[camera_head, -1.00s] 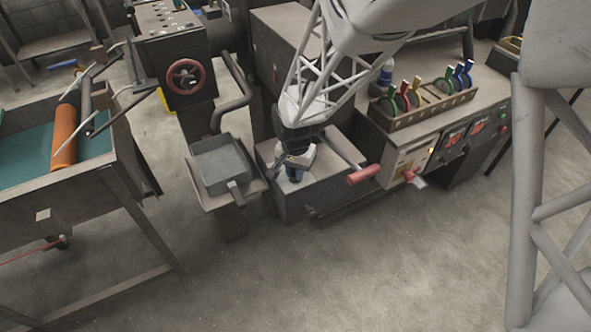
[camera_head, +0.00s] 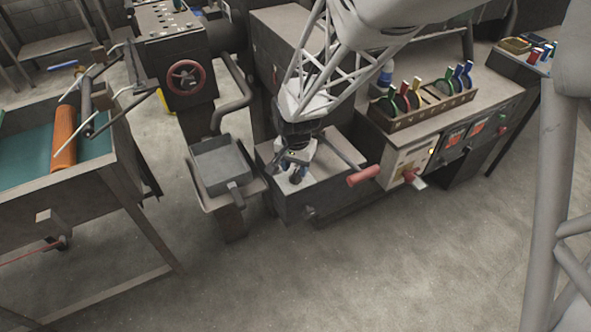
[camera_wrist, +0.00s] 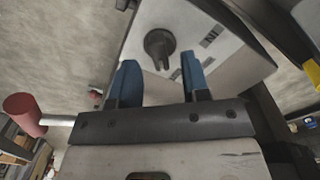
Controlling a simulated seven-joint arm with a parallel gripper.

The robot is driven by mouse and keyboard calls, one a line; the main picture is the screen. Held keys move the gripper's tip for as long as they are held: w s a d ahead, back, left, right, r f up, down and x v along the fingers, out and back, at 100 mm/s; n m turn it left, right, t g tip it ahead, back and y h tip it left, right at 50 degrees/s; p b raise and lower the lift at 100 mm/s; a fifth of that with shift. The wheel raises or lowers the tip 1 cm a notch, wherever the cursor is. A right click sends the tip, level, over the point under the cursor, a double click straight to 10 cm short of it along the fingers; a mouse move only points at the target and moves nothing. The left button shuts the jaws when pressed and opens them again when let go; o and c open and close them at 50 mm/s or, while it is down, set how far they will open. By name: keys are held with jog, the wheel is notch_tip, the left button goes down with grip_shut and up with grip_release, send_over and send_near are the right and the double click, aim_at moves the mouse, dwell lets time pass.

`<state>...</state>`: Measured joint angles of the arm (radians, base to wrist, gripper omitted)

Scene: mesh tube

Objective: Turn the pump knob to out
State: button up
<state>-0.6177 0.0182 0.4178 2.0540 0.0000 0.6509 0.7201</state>
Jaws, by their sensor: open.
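The pump knob (camera_wrist: 160,45) is dark and round with a narrow grip part. It sits on a pale plate (camera_wrist: 200,40) in the wrist view. Its grip part points toward the bottom of that view. Small dark labels are on the plate to the right of the knob and below it; I cannot read them surely. My gripper (camera_wrist: 160,80) is open, with blue fingertips apart and nothing between them. The knob lies just beyond the fingertips, roughly in line with the gap, not touching. In the head view my gripper (camera_head: 297,160) is low over the dark pump box (camera_head: 335,180).
A red-handled lever (camera_head: 364,176) sticks out right of my gripper; its red end (camera_wrist: 25,113) shows in the wrist view. A grey tray (camera_head: 221,167) stands to the left. A bench (camera_head: 480,110) with a rack of coloured levers (camera_head: 425,108) is on the right.

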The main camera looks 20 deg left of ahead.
aim_at(296, 173)
jog(key=shift+r, duration=2.85)
jog(key=shift+d, duration=0.1)
jog(key=shift+d+r, duration=0.15)
jog(key=shift+r, duration=0.05)
jog(key=s+d+r+t, duration=0.1)
jog(key=s+d+r, duration=0.35)
jog(key=d, duration=0.45)
jog(key=s+d+r, duration=0.3)
jog(key=d+r, duration=0.3)
jog(key=d, duration=0.3)
jog(key=s+d+r+t, duration=0.1)
jog(key=s+d+r, duration=0.3)
jog(key=d, duration=0.6)
jog(key=s+d+r+n, duration=0.1)
jog(key=s+d+r, duration=0.2)
jog(key=s+d, duration=0.4)
jog(key=shift+s+d+t, duration=0.15)
jog(key=shift+s+t, duration=0.15)
jog(key=shift+s, duration=0.6)
jog(key=shift+c, duration=0.3)
